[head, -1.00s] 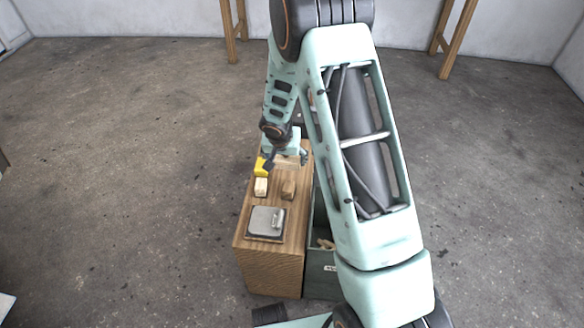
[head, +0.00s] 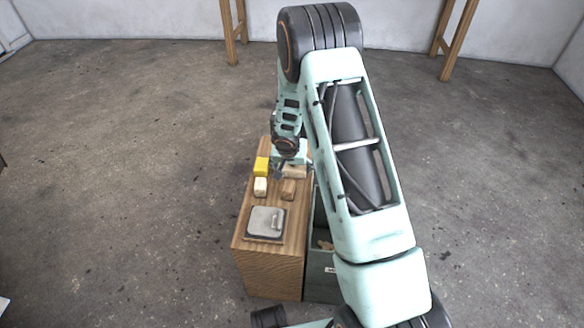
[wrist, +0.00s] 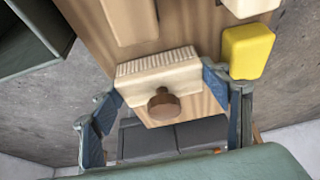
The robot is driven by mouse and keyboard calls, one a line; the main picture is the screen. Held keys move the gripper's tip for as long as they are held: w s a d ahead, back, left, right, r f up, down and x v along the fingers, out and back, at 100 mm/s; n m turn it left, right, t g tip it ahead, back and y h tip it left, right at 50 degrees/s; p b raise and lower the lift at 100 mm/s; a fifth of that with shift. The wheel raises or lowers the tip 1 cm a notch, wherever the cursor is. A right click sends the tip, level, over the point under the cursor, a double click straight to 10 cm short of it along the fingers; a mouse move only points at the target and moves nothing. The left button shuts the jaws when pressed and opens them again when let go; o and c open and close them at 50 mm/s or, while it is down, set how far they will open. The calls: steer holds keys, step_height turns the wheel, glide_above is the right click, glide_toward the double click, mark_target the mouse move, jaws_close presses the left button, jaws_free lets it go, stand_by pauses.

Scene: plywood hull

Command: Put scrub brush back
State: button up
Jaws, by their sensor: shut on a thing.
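The scrub brush (wrist: 158,76) is a pale block with a row of white bristles and a round brown knob. My gripper (wrist: 163,84) has its blue-grey fingers closed on the two ends of the brush. In the head view the brush (head: 294,171) shows as a small tan block under my gripper (head: 287,168), at the far part of the wooden bench top (head: 248,205). I cannot tell whether the brush touches the wood. My wrist and arm hide part of that area.
A yellow block (head: 262,166) sits close beside the gripper; it also shows in the wrist view (wrist: 248,50). A cream block (head: 260,187) and a brown block (head: 287,189) stand nearer. A grey lidded plate (head: 264,222) lies in front. A green crate (head: 320,275) stands right of the bench.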

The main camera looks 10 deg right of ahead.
steer(key=o, duration=1.4)
steer(key=shift+f, duration=0.1)
steer(key=shift+o, duration=0.2)
steer(key=shift+r+p, duration=0.4)
steer(key=shift+r, duration=0.1)
steer(key=p+v, duration=0.2)
steer(key=v, duration=0.9)
steer(key=shift+s+p, duration=0.2)
steer(key=shift+p, duration=0.15)
steer(key=shift+r, duration=0.2)
